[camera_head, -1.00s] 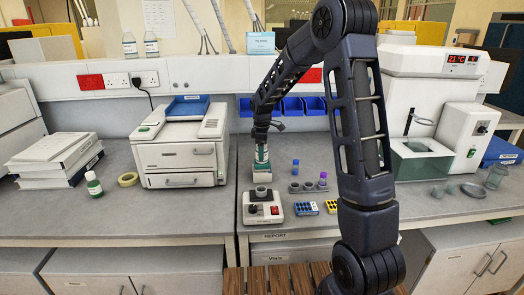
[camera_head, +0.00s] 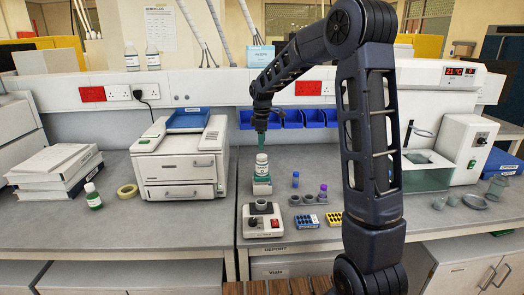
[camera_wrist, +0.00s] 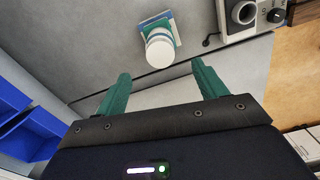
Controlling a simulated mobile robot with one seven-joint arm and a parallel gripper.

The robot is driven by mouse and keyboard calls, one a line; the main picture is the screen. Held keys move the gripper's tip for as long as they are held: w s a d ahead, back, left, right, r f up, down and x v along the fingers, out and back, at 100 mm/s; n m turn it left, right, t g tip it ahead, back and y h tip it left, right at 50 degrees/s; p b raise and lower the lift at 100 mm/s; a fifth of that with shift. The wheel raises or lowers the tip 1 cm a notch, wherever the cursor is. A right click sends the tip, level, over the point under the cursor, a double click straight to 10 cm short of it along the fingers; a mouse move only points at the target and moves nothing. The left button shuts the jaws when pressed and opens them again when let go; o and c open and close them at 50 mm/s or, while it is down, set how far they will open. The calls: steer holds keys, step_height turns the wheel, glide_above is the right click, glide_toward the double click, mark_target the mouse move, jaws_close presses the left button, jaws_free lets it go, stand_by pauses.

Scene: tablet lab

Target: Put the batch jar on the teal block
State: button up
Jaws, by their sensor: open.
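A small white device (camera_head: 263,222) with a round holder stands in front of the block. A grey vial rack (camera_head: 302,199) and a blue tray (camera_head: 306,221) lie to the right. A printer-like machine (camera_head: 180,160) stands left. Blue bins (camera_head: 292,119) hang behind.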

steer(key=shift+d+r, duration=0.1)
steer(key=shift+r, duration=0.7)
steer(key=s+d+r+m+t, duration=0.1)
steer(key=s+d+r+m, duration=0.25)
steer(key=s+d, duration=0.4)
steer(key=s+d+r+m+t, duration=0.15)
steer(key=s+d+m, duration=0.25)
steer(key=s, duration=0.6)
steer(key=s+d+r+m+t, duration=0.1)
steer(key=s+d+r+m, duration=0.3)
steer(key=s, duration=0.4)
steer(key=s+d+f+m, duration=0.2)
steer(key=s, duration=0.3)
steer(key=s+d+f+m+t, duration=0.1)
steer(key=s+d+m, duration=0.1)
steer(key=s, duration=0.2)
steer(key=shift+s+d+f+m, duration=0.3)
steer(key=shift+s+f+m, duration=0.05)
steer(key=shift+s+f, duration=0.05)
